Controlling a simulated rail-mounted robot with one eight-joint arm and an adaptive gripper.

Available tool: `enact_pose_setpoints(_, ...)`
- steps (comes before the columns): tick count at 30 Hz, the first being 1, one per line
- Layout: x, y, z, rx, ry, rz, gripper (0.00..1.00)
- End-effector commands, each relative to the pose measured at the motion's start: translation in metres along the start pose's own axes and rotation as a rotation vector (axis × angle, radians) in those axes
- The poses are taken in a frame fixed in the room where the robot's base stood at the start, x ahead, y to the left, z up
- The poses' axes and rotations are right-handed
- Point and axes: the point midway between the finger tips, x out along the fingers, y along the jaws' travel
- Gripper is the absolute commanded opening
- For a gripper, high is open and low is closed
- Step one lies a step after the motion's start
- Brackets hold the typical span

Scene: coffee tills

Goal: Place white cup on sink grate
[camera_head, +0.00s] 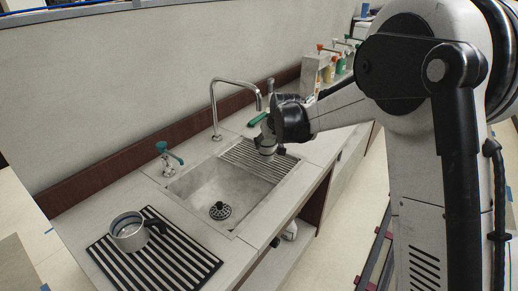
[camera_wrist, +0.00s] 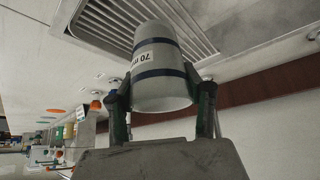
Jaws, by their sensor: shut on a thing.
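The white cup (camera_wrist: 160,90) has dark blue bands and a label with black print. It sits between the two fingers of my gripper (camera_wrist: 163,100), which is shut on it. In the head view the cup (camera_head: 266,146) is small and partly hidden by my gripper (camera_head: 270,130). The slatted sink grate (camera_head: 245,155) lies across the far end of the sink, and the cup is over it. In the wrist view the grate (camera_wrist: 205,38) shows behind the cup. I cannot tell whether the cup touches the grate.
The sink basin (camera_head: 205,188) is open beside the grate, with a curved faucet (camera_head: 213,105) behind. A metal pitcher (camera_head: 128,233) stands on a striped drain mat (camera_head: 180,268) at the near left. Bottles (camera_head: 330,72) stand at the far end of the counter.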

Motion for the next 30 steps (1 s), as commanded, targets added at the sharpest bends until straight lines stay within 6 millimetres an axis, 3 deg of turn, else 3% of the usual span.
enact_pose_setpoints(9, 0.049, 0.0, 0.031, 0.0, 0.0, 0.0, 0.13)
enact_pose_setpoints(15, 0.064, 0.0, 0.003, -0.001, 0.0, 0.0, 0.13)
enact_pose_setpoints(25, 0.076, 0.0, -0.016, -0.001, 0.0, 0.0, 0.13)
enact_pose_setpoints(30, 0.09, 0.0, -0.037, 0.0, 0.0, 0.0, 0.13)
